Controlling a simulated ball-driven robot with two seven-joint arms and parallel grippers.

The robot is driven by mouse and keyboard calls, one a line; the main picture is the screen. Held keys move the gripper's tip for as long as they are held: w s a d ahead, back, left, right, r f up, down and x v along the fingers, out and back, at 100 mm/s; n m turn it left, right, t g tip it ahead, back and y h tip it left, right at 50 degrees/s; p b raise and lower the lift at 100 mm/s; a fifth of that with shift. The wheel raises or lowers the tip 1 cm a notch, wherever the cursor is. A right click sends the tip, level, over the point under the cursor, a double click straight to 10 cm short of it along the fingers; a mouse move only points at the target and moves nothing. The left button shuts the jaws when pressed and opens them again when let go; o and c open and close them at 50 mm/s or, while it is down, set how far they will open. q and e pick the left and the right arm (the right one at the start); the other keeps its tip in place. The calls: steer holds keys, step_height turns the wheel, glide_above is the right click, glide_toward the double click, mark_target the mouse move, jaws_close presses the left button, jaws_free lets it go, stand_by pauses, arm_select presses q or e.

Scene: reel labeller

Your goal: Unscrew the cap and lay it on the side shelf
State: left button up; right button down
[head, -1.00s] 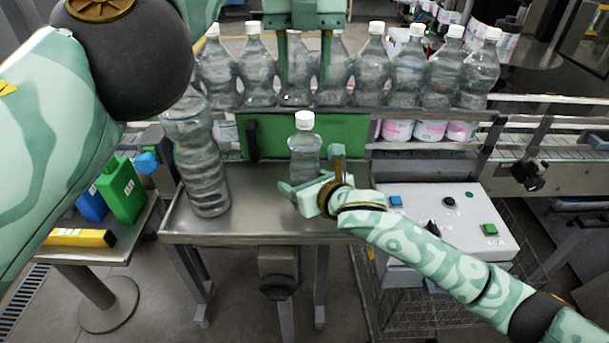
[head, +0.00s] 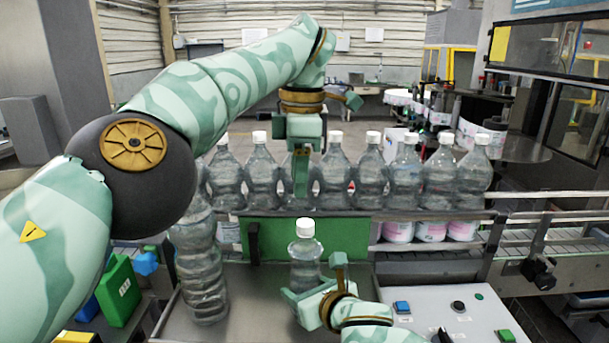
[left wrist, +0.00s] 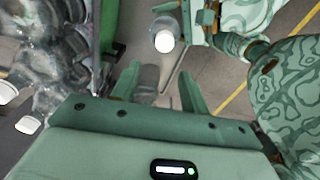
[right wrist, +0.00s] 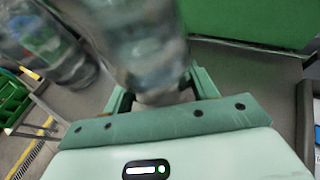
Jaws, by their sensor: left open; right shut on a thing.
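A clear plastic bottle (head: 305,268) with a white cap (head: 305,228) stands upright over the steel table (head: 250,300); the cap is on its neck. My right gripper (head: 325,287) is shut around the lower part of the bottle, which also shows blurred in the right wrist view (right wrist: 145,45). My left gripper (head: 301,190) is open and empty, pointing down, above the cap in the head view. In the left wrist view, the cap (left wrist: 164,42) lies beyond the open fingers (left wrist: 158,90), apart from them. The side shelf cannot be clearly made out.
A row of capped bottles (head: 262,180) stands behind a green panel (head: 320,235). A larger clear bottle (head: 200,265) stands at the table's left. Green (head: 122,292) and blue containers are at far left. A button box (head: 460,318) is at right.

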mark_target(305, 222)
arm_select(q)
steer(key=m, duration=0.6)
steer(key=shift+d+f, duration=0.1)
steer(key=shift+d, duration=0.05)
steer(key=m, duration=0.5)
steer(key=shift+s+d+h, duration=0.1)
steer(key=shift+d+h, duration=0.15)
steer(key=shift+h, duration=0.05)
steer(key=m, duration=0.3)
steer(key=shift+f+m, duration=0.15)
steer(key=shift+m, duration=0.15)
steer(key=shift+f, duration=1.4)
step_height(305, 222, down, 5)
steer(key=shift+d, duration=0.1)
